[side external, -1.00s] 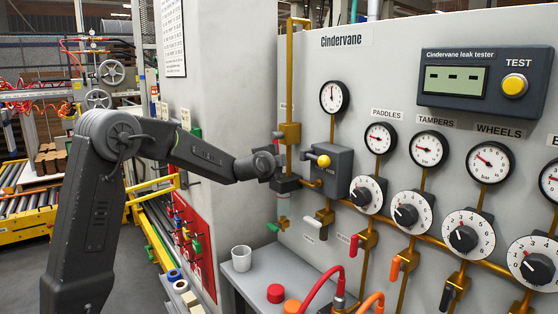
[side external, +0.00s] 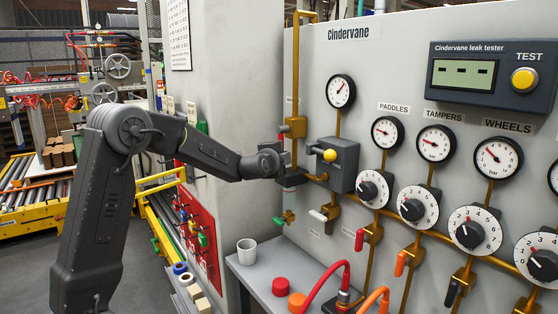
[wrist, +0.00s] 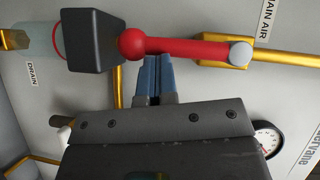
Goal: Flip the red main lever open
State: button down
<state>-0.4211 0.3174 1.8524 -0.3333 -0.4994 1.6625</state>
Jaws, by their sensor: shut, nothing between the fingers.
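The red main lever shows in the wrist view (wrist: 185,47) as a red bar with a red ball end. It runs from a pale pivot on a brass valve (wrist: 210,62) leftward to the ball beside a black block, roughly in line with the brass pipe. My gripper (wrist: 153,62) has its blue fingers together and empty. Their tips are at the lever's lower edge near the ball; I cannot tell whether they touch.
The brass valve body (side external: 295,127) and vertical pipe (side external: 295,70) stand close by. A grey box with a yellow knob (side external: 341,162) is just right of my gripper. Gauges and dials fill the panel further right. A white cup (side external: 247,252) stands on the shelf below.

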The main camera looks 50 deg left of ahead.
jog(key=s+d, duration=0.9)
jog(key=shift+d, duration=0.25)
jog(key=shift+d, duration=0.1)
jog(key=s+d+n+g+h, duration=0.25)
jog(key=s+d+h, duration=0.55)
jog(key=d, duration=0.5)
jog(key=s+d+f+n+g, duration=0.2)
jog(key=s+f+n+g, duration=0.1)
jog(key=s, duration=0.5)
jog(key=s+d+f+n+g+h, duration=0.1)
jog(key=s+d+f+n+g, duration=0.1)
jog(key=s, duration=0.6)
jog(key=shift+s+d+f+n+g, duration=0.2)
jog(key=shift+s+f+n+g, duration=0.25)
jog(key=shift+n, duration=0.4)
jog(key=shift+w, duration=0.1)
